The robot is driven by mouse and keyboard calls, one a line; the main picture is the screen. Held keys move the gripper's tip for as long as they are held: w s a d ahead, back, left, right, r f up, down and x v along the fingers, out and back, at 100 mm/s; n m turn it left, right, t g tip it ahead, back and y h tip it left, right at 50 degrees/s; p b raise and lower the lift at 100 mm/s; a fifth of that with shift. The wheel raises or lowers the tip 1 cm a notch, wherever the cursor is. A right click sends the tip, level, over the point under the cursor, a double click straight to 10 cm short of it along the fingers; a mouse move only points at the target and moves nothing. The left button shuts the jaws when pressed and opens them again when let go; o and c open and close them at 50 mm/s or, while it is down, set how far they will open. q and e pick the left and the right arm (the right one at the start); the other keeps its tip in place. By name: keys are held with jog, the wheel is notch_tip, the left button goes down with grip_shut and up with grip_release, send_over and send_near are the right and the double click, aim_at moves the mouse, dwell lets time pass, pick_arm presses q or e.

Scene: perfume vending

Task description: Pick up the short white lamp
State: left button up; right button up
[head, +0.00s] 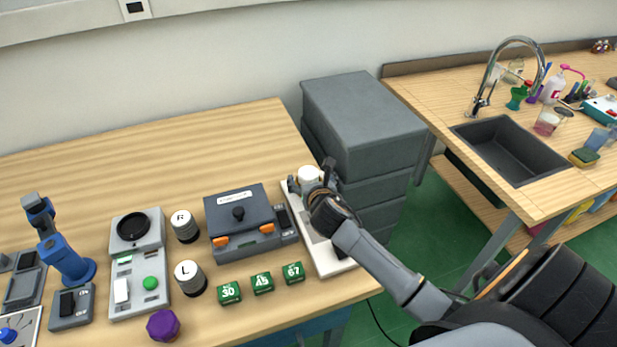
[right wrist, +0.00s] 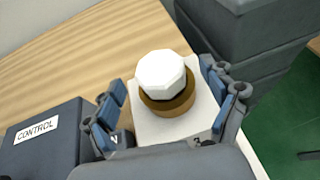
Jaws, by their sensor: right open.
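The short white lamp (head: 309,177) stands upright at the back end of a white board near the table's right edge. In the right wrist view the lamp (right wrist: 161,77) has a faceted white top on a brownish round base. My right gripper (head: 313,187) is open at the lamp. In the right wrist view its fingers (right wrist: 172,104) lie on either side of the lamp, with a gap to each side. Part of the lamp's lower body is hidden by the gripper in the head view. My left gripper is not in view.
A grey control box (head: 240,222) stands just left of the white board (head: 327,258). Green numbered blocks (head: 262,283), white-topped cylinders (head: 189,277) and a blue device (head: 66,258) stand further left. Grey drawers (head: 361,125) stand beyond the right edge. The table's back is clear.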

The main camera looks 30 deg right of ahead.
jog(key=x, duration=0.2)
jog(key=shift+w+f, duration=0.2)
jog(key=shift+w, duration=0.1)
jog(key=c, duration=1.3)
jog(key=shift+s, duration=0.1)
jog(key=shift+d+r, duration=0.1)
jog(key=shift+r, duration=0.05)
